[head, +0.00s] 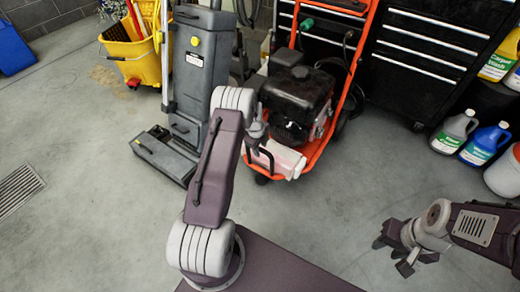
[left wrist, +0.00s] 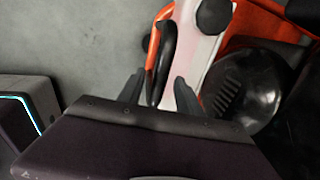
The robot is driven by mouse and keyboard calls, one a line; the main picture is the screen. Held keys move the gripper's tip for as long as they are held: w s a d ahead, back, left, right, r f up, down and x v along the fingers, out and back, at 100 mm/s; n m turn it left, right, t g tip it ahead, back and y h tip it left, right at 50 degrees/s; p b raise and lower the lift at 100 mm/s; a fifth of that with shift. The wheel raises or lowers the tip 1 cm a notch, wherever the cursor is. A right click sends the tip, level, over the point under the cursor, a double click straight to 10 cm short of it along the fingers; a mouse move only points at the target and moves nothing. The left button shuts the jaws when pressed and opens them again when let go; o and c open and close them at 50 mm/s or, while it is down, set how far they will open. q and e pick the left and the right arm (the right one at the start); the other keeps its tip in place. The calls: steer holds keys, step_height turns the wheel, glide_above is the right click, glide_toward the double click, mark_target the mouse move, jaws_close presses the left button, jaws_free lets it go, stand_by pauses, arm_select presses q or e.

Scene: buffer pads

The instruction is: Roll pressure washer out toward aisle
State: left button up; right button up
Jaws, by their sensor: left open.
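The pressure washer (head: 298,100) has an orange tube frame, a black engine and a pale pump part low at its front. It stands upright on the floor against the black tool chests. My left gripper (head: 262,148) is at its front left, by the pale part. In the left wrist view my left gripper (left wrist: 158,92) is open, its fingers on either side of a black curved bar or hose (left wrist: 166,50) beside the orange frame; I cannot tell whether they touch it. My right gripper (head: 395,253) is empty over the floor at lower right, its fingers apart.
A grey upright floor machine (head: 204,75) stands close left of the washer. A yellow mop bucket (head: 132,62) is further left, with a floor drain (head: 18,188) below it. Black tool chests (head: 425,55) stand behind, and jugs (head: 484,143) at right. The floor in front is clear.

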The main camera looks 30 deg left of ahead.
arm_select(q)
steer(key=shift+c, duration=0.2)
jaws_close()
stand_by(1.1)
